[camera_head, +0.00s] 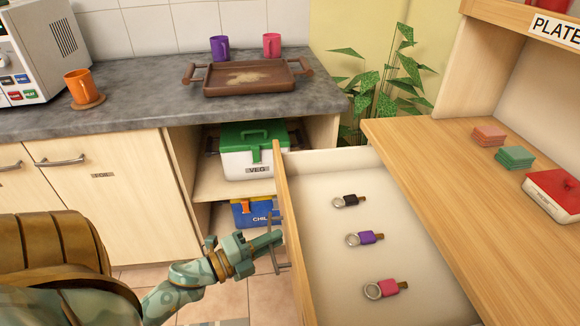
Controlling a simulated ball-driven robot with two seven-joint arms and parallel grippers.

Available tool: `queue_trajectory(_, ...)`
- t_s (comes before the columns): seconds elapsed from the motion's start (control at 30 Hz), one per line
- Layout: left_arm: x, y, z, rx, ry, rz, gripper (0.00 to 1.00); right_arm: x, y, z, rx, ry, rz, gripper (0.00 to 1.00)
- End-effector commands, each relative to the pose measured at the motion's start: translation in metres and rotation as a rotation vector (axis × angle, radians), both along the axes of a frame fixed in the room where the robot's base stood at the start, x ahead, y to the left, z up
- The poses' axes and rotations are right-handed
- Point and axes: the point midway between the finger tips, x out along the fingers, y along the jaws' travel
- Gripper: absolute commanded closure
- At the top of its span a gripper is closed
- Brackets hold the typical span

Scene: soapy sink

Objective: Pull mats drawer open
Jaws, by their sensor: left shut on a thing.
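The drawer (284,205) stands pulled out on the right, its wooden front facing left and its white inside in view. No label shows on its front from here. A thin metal handle (276,226) is on that front. My left gripper (274,239) is shut on the handle. My left arm comes in from the lower left. Inside the drawer lie three small ring-ended things: a black one (350,201), a purple one (366,239) and a pink one (386,288). My right gripper is not in view.
A wooden counter (425,150) above the drawer bears pink and green stacks and a red-lidded box (553,195). A grey worktop (140,115) holds a tray (245,88), mugs and a microwave. Below it, a green-lidded box (250,165) and a blue box (243,212) sit on shelves.

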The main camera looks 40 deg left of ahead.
Motion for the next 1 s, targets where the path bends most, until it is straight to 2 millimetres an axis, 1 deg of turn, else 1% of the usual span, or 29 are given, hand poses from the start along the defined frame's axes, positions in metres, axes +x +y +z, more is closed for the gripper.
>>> queue_trajectory(0.1, -0.0063, 0.0047, -0.0011, 0.001, 0.003, 0.001, 1.0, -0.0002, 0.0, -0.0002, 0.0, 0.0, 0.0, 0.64)
queue_trajectory(0.2, -0.0083, 0.0063, -0.001, 0.001, 0.003, 0.001, 1.0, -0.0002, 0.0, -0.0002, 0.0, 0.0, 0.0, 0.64)
queue_trajectory(0.53, -0.0086, 0.0067, -0.0011, 0.001, 0.002, 0.001, 1.0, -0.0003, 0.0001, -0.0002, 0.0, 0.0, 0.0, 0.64)
queue_trajectory(0.57, -0.0086, 0.0067, -0.0011, 0.001, 0.002, 0.001, 0.83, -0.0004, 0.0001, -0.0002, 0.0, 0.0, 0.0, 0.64)
queue_trajectory(0.6, -0.0086, 0.0067, -0.0011, 0.001, 0.002, 0.001, 0.72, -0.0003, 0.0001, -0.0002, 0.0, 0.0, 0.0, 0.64)
queue_trajectory(0.63, -0.0086, 0.0067, -0.0011, 0.001, 0.002, 0.001, 0.64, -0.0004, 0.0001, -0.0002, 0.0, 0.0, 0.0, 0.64)
queue_trajectory(1.0, -0.0083, 0.0065, -0.0004, 0.0, 0.001, 0.0, 0.64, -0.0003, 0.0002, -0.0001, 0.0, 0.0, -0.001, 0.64)
